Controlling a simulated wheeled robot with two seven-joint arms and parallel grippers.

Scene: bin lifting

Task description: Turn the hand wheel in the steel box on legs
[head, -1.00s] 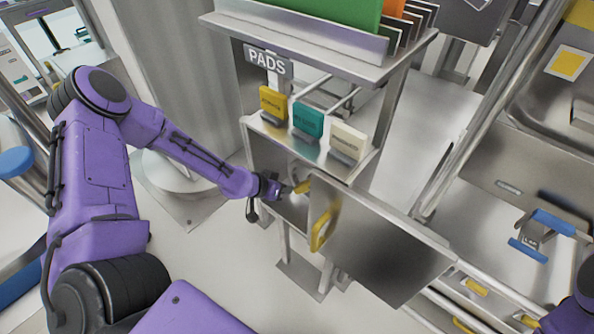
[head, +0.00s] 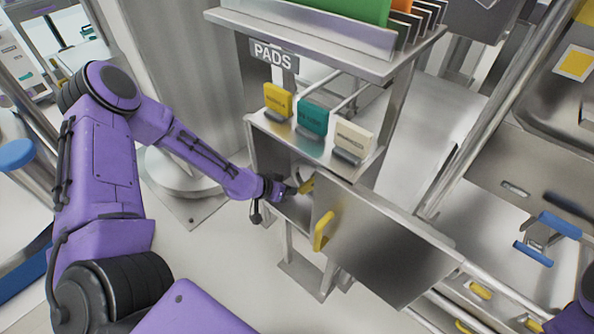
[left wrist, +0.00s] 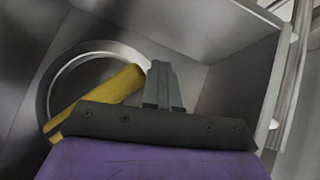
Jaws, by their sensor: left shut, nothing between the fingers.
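The steel box on legs (head: 262,158) has its front door (head: 385,245) swung open to the right, with a yellow handle (head: 323,230) on it. My left gripper (head: 291,190) reaches into the box opening. Its fingers (left wrist: 163,85) are shut and empty, just right of the yellow part in the left wrist view; I cannot tell whether they touch. My gripper body hides the lower wheel. My right gripper is not in view.
A shelf above the box holds yellow (head: 278,99), teal (head: 312,118) and white (head: 352,139) pads under a PADS sign (head: 273,56). Steel side walls close around my left gripper. Steel rails and a blue-handled fixture (head: 547,238) stand to the right.

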